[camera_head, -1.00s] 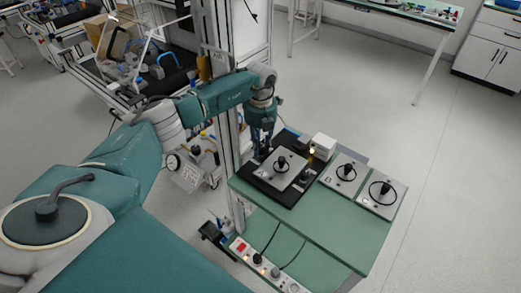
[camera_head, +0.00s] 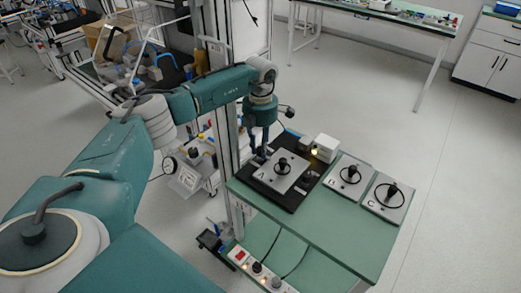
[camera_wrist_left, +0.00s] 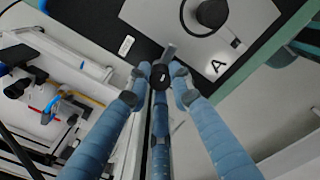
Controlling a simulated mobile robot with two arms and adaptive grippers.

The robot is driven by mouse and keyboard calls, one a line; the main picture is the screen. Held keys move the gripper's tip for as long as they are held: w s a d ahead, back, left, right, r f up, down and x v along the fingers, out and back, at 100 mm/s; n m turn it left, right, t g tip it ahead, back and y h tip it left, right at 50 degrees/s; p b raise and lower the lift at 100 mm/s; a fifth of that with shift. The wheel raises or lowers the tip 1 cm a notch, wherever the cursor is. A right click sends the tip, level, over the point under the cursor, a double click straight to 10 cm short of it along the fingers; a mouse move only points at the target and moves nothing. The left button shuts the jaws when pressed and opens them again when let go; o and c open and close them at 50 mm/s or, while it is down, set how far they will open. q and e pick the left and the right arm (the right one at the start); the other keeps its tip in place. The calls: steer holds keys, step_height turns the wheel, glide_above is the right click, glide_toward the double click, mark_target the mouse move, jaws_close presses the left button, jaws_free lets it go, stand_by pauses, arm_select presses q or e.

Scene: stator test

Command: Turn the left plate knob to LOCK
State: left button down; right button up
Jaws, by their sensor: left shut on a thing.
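My left gripper (camera_head: 261,155) points down at the left edge of the black fixture base (camera_head: 290,201) in the head view. In the left wrist view, its blue fingers (camera_wrist_left: 161,78) are shut on a small dark round knob (camera_wrist_left: 160,76), the left plate knob. A short grey bar (camera_wrist_left: 168,53) sticks out beside the knob towards the plate. The grey plate (camera_head: 273,178) lies on the base, with a black round part on top. The wrist view shows this plate (camera_wrist_left: 191,42) with a letter A. I cannot read any LOCK mark. My right gripper is not in view.
Two more grey plates with black parts (camera_head: 342,187) (camera_head: 376,208) lie to the right on the green table (camera_head: 330,225). A white box (camera_head: 325,147) with a small yellow light stands behind the fixture. A vertical metal frame post (camera_head: 232,150) rises close left of the gripper.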

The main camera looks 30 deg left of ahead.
arm_select(q)
steer(key=shift+r+m, duration=0.1)
steer(key=shift+m, duration=0.8)
steer(key=shift+w+b, duration=0.1)
steer(key=shift+b, duration=0.2)
steer(key=c, duration=1.5)
jaws_free()
steer(key=shift+c, duration=0.2)
step_height(320, 180, up, 12)
